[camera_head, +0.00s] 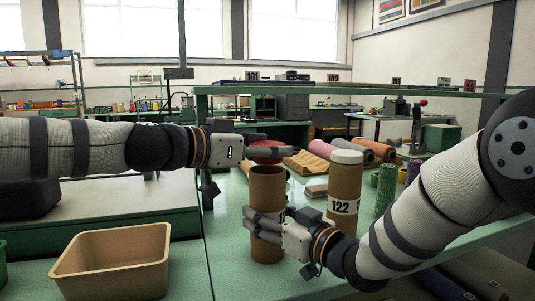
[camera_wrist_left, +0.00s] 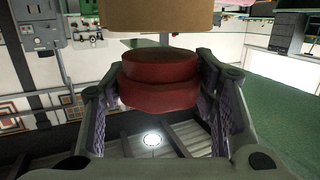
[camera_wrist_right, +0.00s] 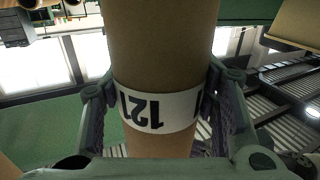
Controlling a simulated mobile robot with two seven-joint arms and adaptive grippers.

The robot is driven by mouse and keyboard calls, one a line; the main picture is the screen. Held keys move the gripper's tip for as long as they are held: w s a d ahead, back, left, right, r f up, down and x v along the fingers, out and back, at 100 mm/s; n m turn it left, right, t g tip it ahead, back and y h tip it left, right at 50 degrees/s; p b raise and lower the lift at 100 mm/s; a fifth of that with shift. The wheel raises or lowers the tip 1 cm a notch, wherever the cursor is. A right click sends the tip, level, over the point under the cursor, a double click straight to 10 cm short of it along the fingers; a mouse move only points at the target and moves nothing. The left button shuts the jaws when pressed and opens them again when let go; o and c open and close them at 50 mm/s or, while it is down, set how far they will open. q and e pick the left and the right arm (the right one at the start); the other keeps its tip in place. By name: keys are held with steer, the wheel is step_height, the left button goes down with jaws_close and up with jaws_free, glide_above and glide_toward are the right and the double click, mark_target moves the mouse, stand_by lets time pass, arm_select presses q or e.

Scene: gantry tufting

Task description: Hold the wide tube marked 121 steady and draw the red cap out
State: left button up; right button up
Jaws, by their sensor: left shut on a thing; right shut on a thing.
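The wide brown tube (camera_head: 267,190) stands upright on the green table, its top open in the head view. Its white band marked 121 (camera_wrist_right: 155,110) shows in the right wrist view. My right gripper (camera_head: 262,226) is shut around the tube at the band, which also shows between its fingers in the right wrist view (camera_wrist_right: 158,100). My left gripper (camera_head: 278,150) is shut on the red cap (camera_wrist_left: 160,80) above the tube. In the head view the cap (camera_head: 264,158) is clear of the tube's rim, partly hidden by the fingers. In the left wrist view the tube's end (camera_wrist_left: 160,15) is beyond it.
A tube marked 122 (camera_head: 344,185) with a white cap stands close to the right. A tan tray (camera_head: 112,232) sits at the front left. A green speckled roll (camera_head: 385,188) and several lying rolls (camera_head: 325,150) are behind and to the right.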

arm_select(q)
steer(key=shift+r, duration=0.1)
arm_select(e)
steer(key=o, duration=1.3)
